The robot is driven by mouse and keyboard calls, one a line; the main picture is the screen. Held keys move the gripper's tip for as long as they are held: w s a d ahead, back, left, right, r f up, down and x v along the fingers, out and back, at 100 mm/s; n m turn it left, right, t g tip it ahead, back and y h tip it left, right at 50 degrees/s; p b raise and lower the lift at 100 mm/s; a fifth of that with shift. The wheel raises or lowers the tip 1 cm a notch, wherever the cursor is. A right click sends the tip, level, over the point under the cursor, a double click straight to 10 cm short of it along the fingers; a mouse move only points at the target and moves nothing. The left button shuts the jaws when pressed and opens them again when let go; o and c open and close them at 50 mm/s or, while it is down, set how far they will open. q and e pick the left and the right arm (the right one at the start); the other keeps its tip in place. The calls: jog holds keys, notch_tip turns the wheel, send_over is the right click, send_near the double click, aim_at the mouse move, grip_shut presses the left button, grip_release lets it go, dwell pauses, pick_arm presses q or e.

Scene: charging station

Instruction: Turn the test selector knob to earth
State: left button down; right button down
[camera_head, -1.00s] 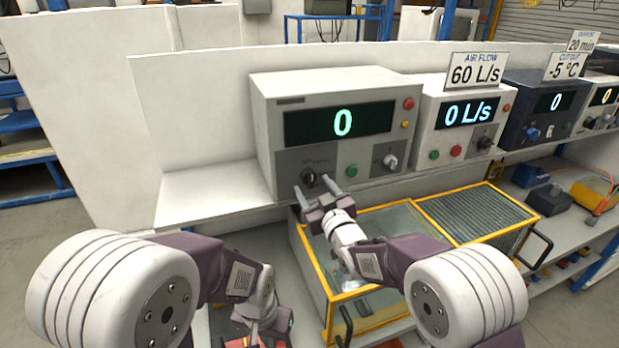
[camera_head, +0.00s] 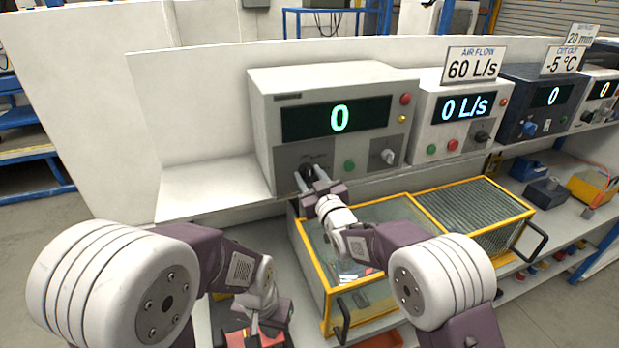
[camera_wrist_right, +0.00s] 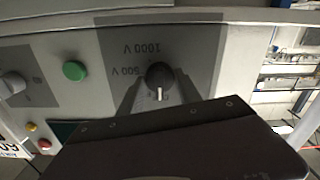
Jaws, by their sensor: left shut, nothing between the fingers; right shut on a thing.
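The black test selector knob (camera_head: 307,170) is on the lower left grey panel of the tester (camera_head: 262,125), whose display reads 0. The knob also shows in the right wrist view (camera_wrist_right: 159,75), with a white pointer mark toward the gripper body. Printed 1000 V and 500 V labels show upside down beside it; no earth label is readable. My right gripper (camera_head: 309,178) is shut on the knob, one finger on each side. My left gripper (camera_head: 255,330) is low at the bottom of the head view, shut and empty, away from the tester.
A green button (camera_head: 349,166) and a grey switch (camera_head: 388,157) sit right of the knob. A yellow-framed glass box (camera_head: 325,290) stands below, under my right arm. The air flow unit (camera_head: 424,120) stands to the right. The white shelf (camera_head: 205,190) is bare at left.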

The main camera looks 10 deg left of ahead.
jog(key=m+b, duration=0.1)
jog(key=b, duration=0.1)
jog(key=m+b, duration=0.1)
jog(key=m, duration=0.1)
jog(key=shift+f+b, duration=0.3)
jog(key=shift+b, duration=0.05)
jog(key=m+b, duration=0.2)
jog(key=m, duration=0.1)
jog(key=shift+r+m, duration=0.1)
jog(key=shift+m, duration=0.2)
jog(key=shift+m+b, duration=0.95)
jog(key=shift+m, duration=0.25)
jog(key=shift+r+m, duration=0.1)
jog(key=shift+m, duration=0.2)
jog(key=c, duration=0.8)
grip_release()
jog(key=shift+d+r, duration=0.1)
jog(key=shift+s, duration=0.15)
